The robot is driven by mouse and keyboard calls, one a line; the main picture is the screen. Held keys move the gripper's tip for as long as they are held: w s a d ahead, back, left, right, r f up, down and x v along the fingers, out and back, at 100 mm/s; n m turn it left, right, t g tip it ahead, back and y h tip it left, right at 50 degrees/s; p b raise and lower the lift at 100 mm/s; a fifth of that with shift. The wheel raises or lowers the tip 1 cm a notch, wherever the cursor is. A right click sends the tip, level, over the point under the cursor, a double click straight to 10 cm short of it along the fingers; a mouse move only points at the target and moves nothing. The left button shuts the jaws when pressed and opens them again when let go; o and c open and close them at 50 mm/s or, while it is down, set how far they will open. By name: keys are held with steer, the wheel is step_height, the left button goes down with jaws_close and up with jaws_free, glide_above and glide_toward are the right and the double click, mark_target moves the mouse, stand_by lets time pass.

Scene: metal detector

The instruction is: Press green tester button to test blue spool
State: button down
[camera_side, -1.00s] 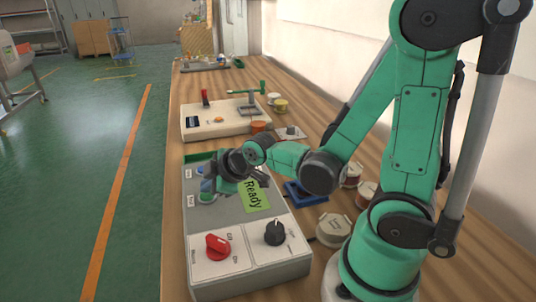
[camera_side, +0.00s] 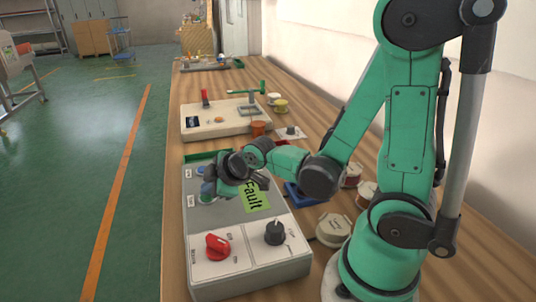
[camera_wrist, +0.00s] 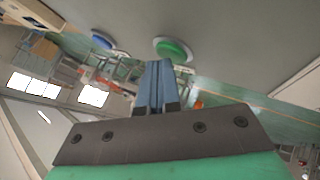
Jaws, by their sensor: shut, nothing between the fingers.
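The grey tester box (camera_side: 228,222) stands on the bench, and its green display (camera_side: 256,197) reads "Fault". The green button (camera_side: 206,198) is on the left side of its top, partly covered by my gripper (camera_side: 208,187) in the side view. In the wrist view the green button (camera_wrist: 173,49) is just past the fingertips of my gripper (camera_wrist: 158,66), with a blue button (camera_wrist: 101,41) to its left. My gripper is shut and empty. Whether it touches the green button I cannot tell. I cannot make out a blue spool; a blue holder (camera_side: 304,196) shows partly behind my arm.
A red knob (camera_side: 217,246) and a black knob (camera_side: 275,232) rise from the box's near end. A light disc-shaped part (camera_side: 334,229) and reddish-brown spools (camera_side: 366,193) lie to the right, near my base. A second device (camera_side: 222,122) stands farther back.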

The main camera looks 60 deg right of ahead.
steer(key=shift+r, duration=0.75)
steer(key=shift+r, duration=2.55)
steer(key=s+a+m+g, duration=0.2)
steer(key=s+m, duration=0.4)
steer(key=m, duration=0.2)
steer(key=shift+s+a+r, duration=0.15)
steer(key=shift+a, duration=0.15)
